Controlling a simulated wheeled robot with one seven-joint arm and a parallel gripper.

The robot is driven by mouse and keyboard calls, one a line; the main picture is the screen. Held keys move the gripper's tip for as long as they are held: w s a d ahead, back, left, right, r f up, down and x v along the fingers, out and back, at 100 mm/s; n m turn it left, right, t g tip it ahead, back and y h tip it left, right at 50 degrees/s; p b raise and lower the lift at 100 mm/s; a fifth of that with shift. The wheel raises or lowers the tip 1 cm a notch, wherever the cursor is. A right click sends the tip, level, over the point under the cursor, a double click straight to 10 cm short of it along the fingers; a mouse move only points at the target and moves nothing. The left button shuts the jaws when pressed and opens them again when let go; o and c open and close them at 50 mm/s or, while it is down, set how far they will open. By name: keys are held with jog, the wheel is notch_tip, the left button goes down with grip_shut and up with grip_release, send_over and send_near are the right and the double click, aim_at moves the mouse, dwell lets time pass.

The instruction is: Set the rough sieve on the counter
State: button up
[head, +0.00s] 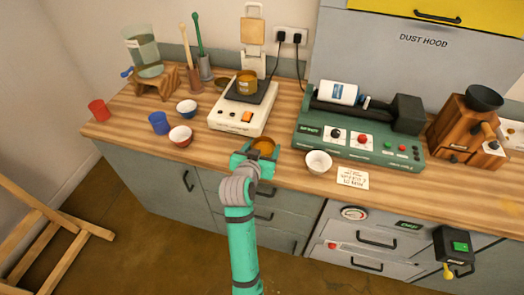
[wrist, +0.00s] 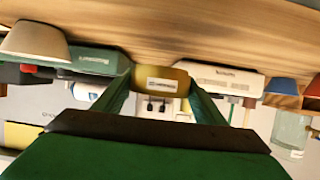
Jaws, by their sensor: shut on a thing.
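My gripper (head: 257,159) is shut on a small round orange-brown vessel (head: 263,146), which I take to be the rough sieve. It is at the front of the wooden counter (head: 330,200), between the white device and the white bowl. In the wrist view, which is upside down, the held thing (wrist: 160,78) is yellowish with a pale label, between the two fingers. I cannot tell whether its underside touches the counter. A similar amber vessel (head: 246,82) stands on the dark plate of the white device (head: 243,116).
A white bowl (head: 318,162) and a paper note (head: 352,177) lie right of my gripper. A green machine (head: 360,133) stands behind them. Bare wood shows along the front edge.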

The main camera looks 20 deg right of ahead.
aim_at(263, 151)
jog(key=f, duration=0.3)
jog(key=shift+w+d+f, duration=0.1)
jog(key=shift+w+f, duration=0.1)
jog(key=shift+w, duration=0.15)
jog(key=shift+f, duration=0.2)
jog(key=shift+s+d+f, duration=0.1)
jog(key=shift+s, duration=0.05)
jog(key=o, duration=1.1)
